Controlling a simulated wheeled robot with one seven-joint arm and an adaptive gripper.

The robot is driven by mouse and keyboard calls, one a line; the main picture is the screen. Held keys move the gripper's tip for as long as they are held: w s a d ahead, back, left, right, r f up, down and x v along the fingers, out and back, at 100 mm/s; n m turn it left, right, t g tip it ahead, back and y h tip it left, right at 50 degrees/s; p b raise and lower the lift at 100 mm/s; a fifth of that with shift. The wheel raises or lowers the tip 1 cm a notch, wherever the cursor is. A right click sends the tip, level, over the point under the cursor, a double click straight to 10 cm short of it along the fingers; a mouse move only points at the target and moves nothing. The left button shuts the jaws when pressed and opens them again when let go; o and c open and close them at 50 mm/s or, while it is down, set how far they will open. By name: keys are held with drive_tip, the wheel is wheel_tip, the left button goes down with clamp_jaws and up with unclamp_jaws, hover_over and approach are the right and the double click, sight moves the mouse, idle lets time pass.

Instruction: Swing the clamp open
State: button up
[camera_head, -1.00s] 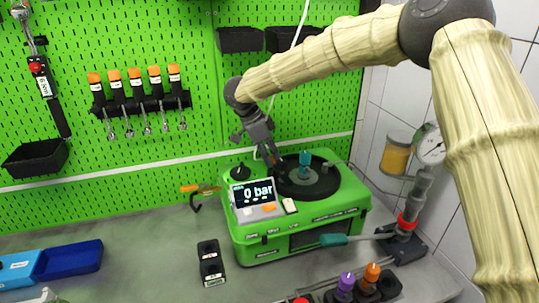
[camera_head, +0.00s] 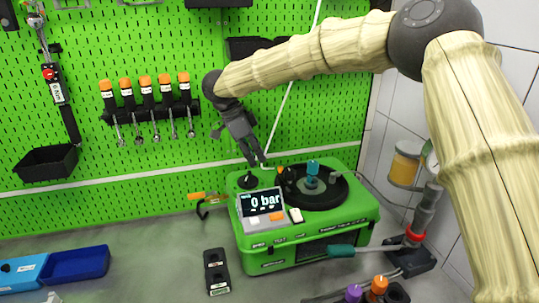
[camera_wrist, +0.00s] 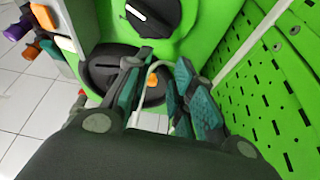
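The green pump testbench (camera_head: 290,255) has a round black plate (camera_head: 325,195) on top with a teal fitting (camera_head: 313,170) at its middle. A small black part with an orange tip (camera_head: 282,171) stands at the plate's left rear edge; it looks like the clamp, but I cannot be sure. My gripper (camera_head: 256,160) points down just left of and above it, apart from the plate. The wrist view shows the fingers (camera_wrist: 160,68) parted, with an orange piece (camera_wrist: 152,80) and a pale hose beyond the gap. Nothing is held. Fingers partly hide the plate there.
A display reading 0 bar (camera_head: 261,202) and a black knob (camera_head: 248,180) sit on the bench's left side. A teal-handled lever (camera_head: 341,250) juts from the front right. The green pegboard (camera_head: 200,90) stands close behind my gripper.

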drive_tip(key=a, duration=0.2)
drive_tip(key=s+a, duration=0.1)
drive_tip(key=a, duration=0.3)
drive_tip(key=shift+s+a, duration=0.15)
drive_tip(key=shift+s, duration=0.1)
